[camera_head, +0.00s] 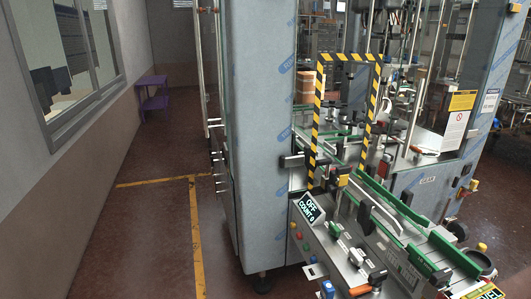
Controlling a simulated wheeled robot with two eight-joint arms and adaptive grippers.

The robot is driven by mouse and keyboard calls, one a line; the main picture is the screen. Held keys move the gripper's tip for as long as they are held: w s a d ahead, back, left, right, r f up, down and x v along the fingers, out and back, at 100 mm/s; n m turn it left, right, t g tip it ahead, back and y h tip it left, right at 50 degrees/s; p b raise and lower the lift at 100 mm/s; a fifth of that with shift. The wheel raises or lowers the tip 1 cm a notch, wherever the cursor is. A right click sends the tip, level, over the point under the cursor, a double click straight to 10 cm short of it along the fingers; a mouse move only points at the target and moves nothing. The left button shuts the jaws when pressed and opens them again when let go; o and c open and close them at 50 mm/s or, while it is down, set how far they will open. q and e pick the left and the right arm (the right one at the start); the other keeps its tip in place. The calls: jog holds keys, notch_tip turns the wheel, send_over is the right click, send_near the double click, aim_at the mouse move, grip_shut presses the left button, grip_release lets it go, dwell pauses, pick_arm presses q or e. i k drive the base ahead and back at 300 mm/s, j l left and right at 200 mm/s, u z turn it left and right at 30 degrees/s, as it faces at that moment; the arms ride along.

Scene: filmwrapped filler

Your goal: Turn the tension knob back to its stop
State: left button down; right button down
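The filling machine (262,120), with blue-printed film on its grey panels, stands in the middle and right of the head view. Several small black knobs and handles sit along its conveyor, among them one black knob (377,275) near the front. I cannot tell which of them is the tension knob or how far it is turned. A small tilted display (310,208) on the machine's front corner reads "OFF COUNT 0". Neither of my grippers is in view.
A conveyor with green side rails (400,207) juts toward the lower right. A yellow-and-black striped frame (317,110) stands over it. Red floor with yellow lines (196,240) lies open at the left. A purple stand (153,95) is by the wall.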

aim_at(376, 278)
jog(key=i+l+z, duration=0.15)
jog(key=l+z, duration=0.25)
jog(key=i+l+z, duration=0.2)
jog(key=z, duration=0.2)
jog(key=i+l+z, duration=0.2)
jog(key=z, duration=0.2)
